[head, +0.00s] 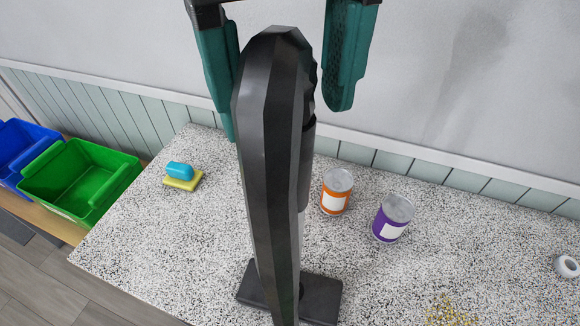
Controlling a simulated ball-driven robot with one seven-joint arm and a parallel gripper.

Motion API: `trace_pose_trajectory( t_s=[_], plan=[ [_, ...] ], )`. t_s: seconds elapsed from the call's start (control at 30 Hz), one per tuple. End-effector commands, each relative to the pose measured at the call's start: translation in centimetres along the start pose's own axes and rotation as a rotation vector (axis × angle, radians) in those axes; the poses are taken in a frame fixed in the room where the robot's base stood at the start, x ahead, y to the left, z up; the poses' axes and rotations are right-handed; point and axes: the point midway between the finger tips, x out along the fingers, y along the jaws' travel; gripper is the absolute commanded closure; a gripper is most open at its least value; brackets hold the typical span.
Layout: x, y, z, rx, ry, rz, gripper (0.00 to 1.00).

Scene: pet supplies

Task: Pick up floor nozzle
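The floor nozzle (270,150) appears to be the tall dark grey piece in the middle of the head view, with a long faceted neck. Its wide black foot (322,297) is at the bottom of the picture, on the speckled table. The nozzle looks upright, its rounded top high in the picture. My gripper (285,122) comes in from the top edge, with two teal fingers spread apart. One finger shows left of the nozzle's top, partly hidden behind it; the other is to the right with a small gap in the picture. Contact cannot be seen.
On the speckled table (140,240) are a blue and yellow sponge pair (181,177), an orange can (336,192), a purple can (393,217), a white roll (567,266) and scattered yellow bits (447,312). Green (80,180) and blue (22,142) bins stand left. A wall is behind.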

Motion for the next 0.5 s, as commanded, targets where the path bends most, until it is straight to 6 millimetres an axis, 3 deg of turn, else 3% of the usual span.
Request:
trace_pose_trajectory(
  t_s=[0.5],
  plan=[
    [5.2,0.3,-0.2,-0.001,0.000,-0.002,0.33]
  ],
)
